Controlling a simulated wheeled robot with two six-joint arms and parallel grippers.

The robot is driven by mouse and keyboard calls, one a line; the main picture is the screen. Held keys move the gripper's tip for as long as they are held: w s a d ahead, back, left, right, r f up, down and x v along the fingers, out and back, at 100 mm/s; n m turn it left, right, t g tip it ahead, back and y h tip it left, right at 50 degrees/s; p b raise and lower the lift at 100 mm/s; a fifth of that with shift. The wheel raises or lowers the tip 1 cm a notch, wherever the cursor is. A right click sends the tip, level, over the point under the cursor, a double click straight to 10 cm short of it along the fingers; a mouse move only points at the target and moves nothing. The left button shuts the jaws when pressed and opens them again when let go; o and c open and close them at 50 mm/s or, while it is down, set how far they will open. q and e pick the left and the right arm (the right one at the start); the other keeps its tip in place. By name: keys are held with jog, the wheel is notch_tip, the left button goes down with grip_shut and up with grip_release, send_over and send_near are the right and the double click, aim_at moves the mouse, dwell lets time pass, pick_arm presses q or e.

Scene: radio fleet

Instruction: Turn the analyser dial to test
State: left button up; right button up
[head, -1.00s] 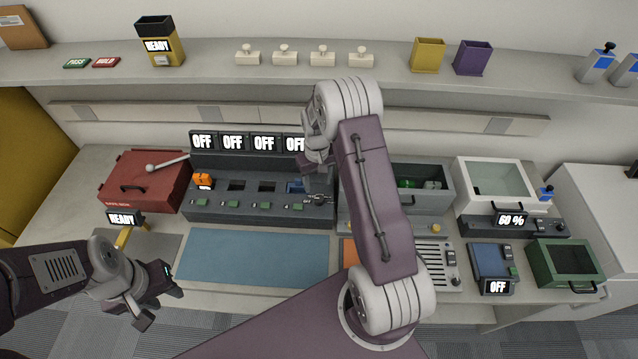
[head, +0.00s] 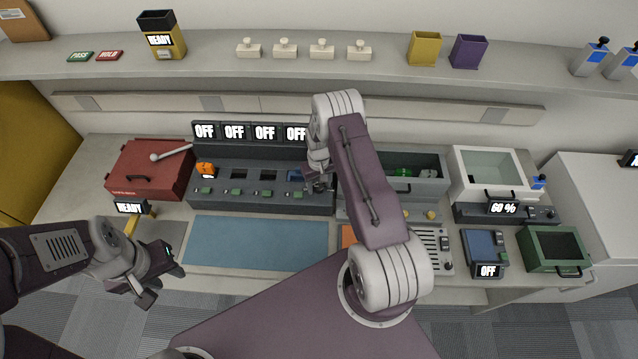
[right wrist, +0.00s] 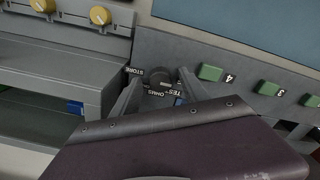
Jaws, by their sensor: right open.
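The analyser dial (right wrist: 161,76) is a dark round knob on the grey panel. The right wrist view shows it with labels around it reading STORE, OHMS and a partly covered TEST. My right gripper (right wrist: 158,92) is open, with one finger on each side of the dial; I cannot tell whether they touch it. The knob's exact pointing is unclear. In the head view my right gripper (head: 319,184) is at the right end of the grey bank (head: 262,196) and hides the dial. My left gripper (head: 160,274) hangs at the lower left, away from the bank; its jaw opening is unclear.
Green numbered buttons (right wrist: 210,72) sit beside the dial. A grey drawer unit (head: 418,184) with yellow knobs (right wrist: 100,15) adjoins the bank on the right. A blue mat (head: 256,243) lies clear in front. Four screens above the bank read OFF.

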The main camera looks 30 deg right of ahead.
grip_shut()
jog(key=shift+f+m+b, duration=0.15)
jog(key=shift+m+b, duration=0.75)
jog(key=shift+b, duration=0.1)
jog(key=shift+m+b, duration=0.55)
jog(key=shift+m, duration=0.35)
jog(key=m+b, duration=0.1)
jog(key=m, duration=0.2)
jog(key=shift+b, duration=0.35)
jog(key=shift+m+b, duration=0.4)
jog(key=shift+m, duration=0.8)
jog(key=shift+r, duration=0.2)
